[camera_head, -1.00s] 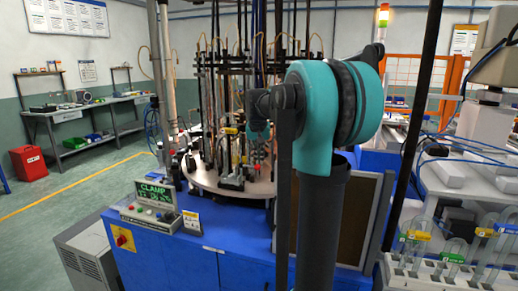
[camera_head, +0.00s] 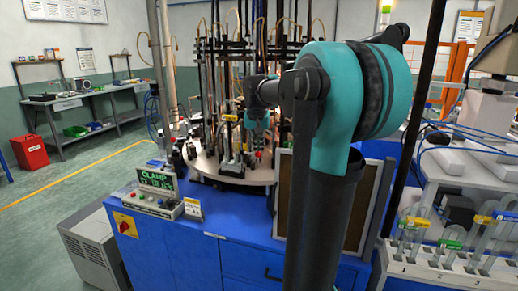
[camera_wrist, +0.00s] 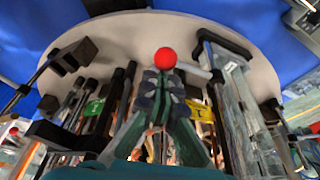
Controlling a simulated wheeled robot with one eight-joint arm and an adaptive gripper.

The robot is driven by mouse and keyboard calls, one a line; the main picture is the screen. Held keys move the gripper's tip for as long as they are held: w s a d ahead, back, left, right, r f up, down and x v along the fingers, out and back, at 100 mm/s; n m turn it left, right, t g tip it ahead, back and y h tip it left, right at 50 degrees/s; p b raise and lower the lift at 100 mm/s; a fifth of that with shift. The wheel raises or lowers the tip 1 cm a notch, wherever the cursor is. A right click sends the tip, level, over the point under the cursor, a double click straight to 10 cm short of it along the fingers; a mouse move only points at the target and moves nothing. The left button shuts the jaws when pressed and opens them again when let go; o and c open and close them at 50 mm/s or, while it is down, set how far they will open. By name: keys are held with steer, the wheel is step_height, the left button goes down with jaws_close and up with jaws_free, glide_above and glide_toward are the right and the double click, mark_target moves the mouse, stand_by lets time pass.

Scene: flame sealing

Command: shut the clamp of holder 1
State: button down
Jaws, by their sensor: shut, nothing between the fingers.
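A round red knob (camera_wrist: 165,58) shows in the wrist view, just past the tips of my gripper (camera_wrist: 163,88). The dark and green fingers are together with nothing held between them; I cannot tell whether they touch the knob. A pale rod runs right from beside the knob. Dark clamp posts and holders stand around the round pale turntable (camera_wrist: 225,30). In the head view the turntable (camera_head: 206,168) is partly behind my arm.
A control box with a green "CLAMP" display (camera_head: 157,180) sits on the blue cabinet (camera_head: 235,222). A tube rack (camera_head: 440,268) is at right.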

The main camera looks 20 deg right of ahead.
steer(key=m, duration=0.1)
steer(key=s+a+m+h, duration=0.1)
steer(key=m, duration=0.1)
steer(key=s+m, duration=0.1)
steer(key=m, duration=0.1)
steer(key=shift+s+a+g, duration=0.25)
steer(key=shift+g, duration=0.15)
steer(key=s+a+m+g+h, duration=0.1)
steer(key=a+m+g, duration=0.1)
steer(key=a+m, duration=0.4)
steer(key=shift+s+a+m+g, duration=0.3)
steer(key=shift+s+a+m, duration=0.05)
steer(key=shift+m, duration=0.95)
steer(key=shift+a, duration=0.1)
